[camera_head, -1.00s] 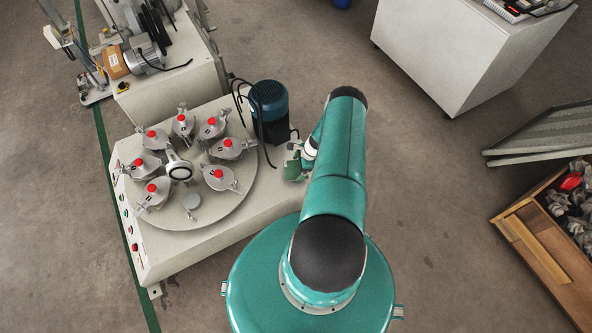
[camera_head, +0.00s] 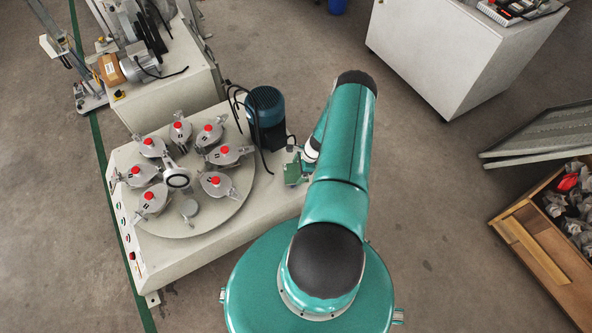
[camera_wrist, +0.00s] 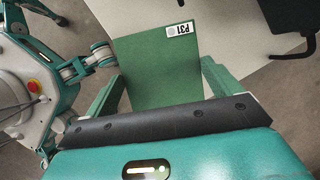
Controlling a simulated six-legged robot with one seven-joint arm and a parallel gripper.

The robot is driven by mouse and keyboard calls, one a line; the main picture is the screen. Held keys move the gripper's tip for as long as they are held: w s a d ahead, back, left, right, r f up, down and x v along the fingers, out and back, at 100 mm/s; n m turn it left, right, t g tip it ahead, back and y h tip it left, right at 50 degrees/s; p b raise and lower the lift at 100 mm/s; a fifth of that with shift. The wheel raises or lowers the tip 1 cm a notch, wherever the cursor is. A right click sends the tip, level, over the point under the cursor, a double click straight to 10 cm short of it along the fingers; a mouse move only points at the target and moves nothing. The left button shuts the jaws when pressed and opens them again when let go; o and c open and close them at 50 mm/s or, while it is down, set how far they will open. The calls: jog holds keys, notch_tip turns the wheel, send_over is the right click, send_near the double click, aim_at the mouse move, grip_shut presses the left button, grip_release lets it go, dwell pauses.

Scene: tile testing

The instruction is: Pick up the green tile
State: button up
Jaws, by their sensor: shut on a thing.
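The green tile (camera_wrist: 160,65) is a flat green plate with a white label reading P31 near its upper right corner in the wrist view. My gripper (camera_wrist: 162,82) has a green finger along each side of the tile and is shut on it. In the head view, a small part of my gripper (camera_head: 296,168) shows left of my arm at the right end of the pale machine top; the tile cannot be clearly told apart there. Whether the tile touches the surface beneath it cannot be told.
The pale machine (camera_head: 270,205) carries a round plate with several red-knobbed clamps (camera_head: 221,155). A dark blue motor (camera_head: 266,115) with black cables stands close left of my gripper. A white cabinet (camera_head: 440,60) and a wooden crate (camera_head: 545,245) of metal parts stand right. Floor between is clear.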

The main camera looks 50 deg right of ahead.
jog(key=s+r, duration=0.1)
jog(key=r, duration=0.1)
jog(key=s+a+r, duration=0.1)
jog(key=s+r, duration=0.1)
jog(key=shift+s, duration=0.15)
jog(key=s+a+r, duration=0.2)
jog(key=s+r, duration=0.1)
jog(key=s, duration=0.4)
jog(key=shift+s+a+r, duration=0.25)
jog(key=shift+s+a, duration=0.15)
